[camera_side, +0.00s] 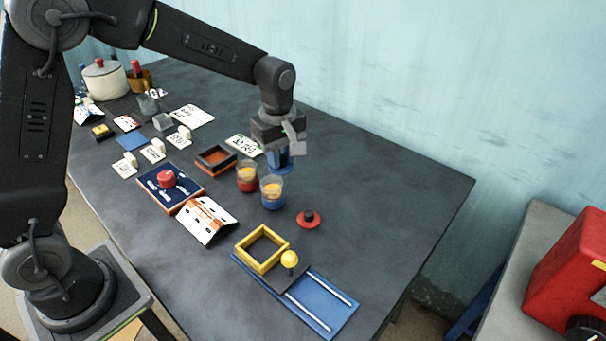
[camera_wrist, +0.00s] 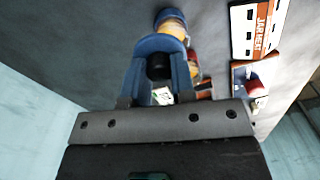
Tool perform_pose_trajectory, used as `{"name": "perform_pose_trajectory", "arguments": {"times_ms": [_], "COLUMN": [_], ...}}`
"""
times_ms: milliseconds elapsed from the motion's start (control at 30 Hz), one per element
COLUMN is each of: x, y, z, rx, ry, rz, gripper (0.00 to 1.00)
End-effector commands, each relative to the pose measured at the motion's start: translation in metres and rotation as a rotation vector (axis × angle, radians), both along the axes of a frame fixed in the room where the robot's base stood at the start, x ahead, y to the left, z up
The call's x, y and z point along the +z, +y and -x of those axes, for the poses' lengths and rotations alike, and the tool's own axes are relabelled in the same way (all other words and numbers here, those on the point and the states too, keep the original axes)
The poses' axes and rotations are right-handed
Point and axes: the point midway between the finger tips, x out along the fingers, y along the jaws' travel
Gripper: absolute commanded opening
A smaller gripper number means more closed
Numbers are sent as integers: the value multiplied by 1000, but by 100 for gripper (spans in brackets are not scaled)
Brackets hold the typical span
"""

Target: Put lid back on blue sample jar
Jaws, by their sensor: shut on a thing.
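The blue sample jar (camera_side: 272,195) is a clear open cup with a blue lower part and orange-yellow contents. It stands upright on the dark table, and its blue and yellow bands show at the top of the wrist view (camera_wrist: 171,22). My gripper (camera_side: 281,153) is shut on the black knob (camera_wrist: 159,67) of the blue lid (camera_side: 281,163). The lid's blue disc (camera_wrist: 160,43) shows beyond the knob in the wrist view. In the side view the lid is above and behind the jar, apart from it. Its exact height is unclear.
A similar red jar (camera_side: 247,178) stands close left of the blue one. A red lid (camera_side: 308,219) with a black knob lies to the right. A yellow frame (camera_side: 262,248) and blue railed board (camera_side: 333,308) are in front. The table's right side is clear.

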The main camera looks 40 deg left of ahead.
Motion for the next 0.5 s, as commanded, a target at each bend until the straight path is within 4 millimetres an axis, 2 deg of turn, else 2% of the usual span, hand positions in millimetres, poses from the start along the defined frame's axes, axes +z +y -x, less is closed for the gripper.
{"name": "perform_pose_trajectory", "arguments": {"times_ms": [33,167,267,500], "x": [4,9,6,-14], "y": [12,28,31,30], "z": [2,5,6,6], "rx": [6,2,0,-1], "ry": [-1,0,2,3], "rz": [0,0,0,0], "gripper": [1,1,1,1]}}
